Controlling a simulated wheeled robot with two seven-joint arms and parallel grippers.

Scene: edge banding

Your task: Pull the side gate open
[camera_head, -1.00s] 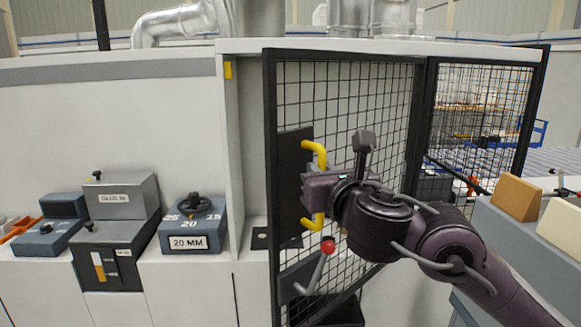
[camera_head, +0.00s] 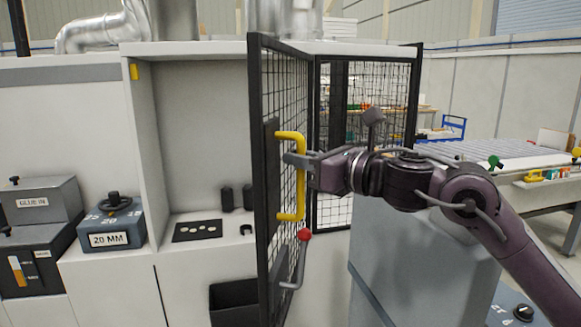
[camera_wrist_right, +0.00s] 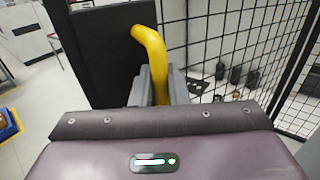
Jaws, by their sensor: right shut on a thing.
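The side gate (camera_head: 284,100) is a black-framed wire mesh panel, swung out from the machine front and seen at a steep angle. Its yellow handle (camera_head: 301,178) is mounted on a dark plate on the gate. A lever with a red knob (camera_head: 305,235) sits below the handle. My right gripper (camera_head: 299,161) is shut on the yellow handle near its upper half. In the right wrist view the yellow handle (camera_wrist_right: 152,50) passes between the grey fingers (camera_wrist_right: 158,84). My left gripper is in neither view.
Behind the gate is an open bay with a black plate (camera_head: 197,230) and dark cylinders (camera_head: 237,197). A black bin (camera_head: 233,300) is below. A second mesh panel (camera_head: 365,90) stands behind. A 20 MM dial box (camera_head: 112,223) is left; a roller table (camera_head: 480,150) is right.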

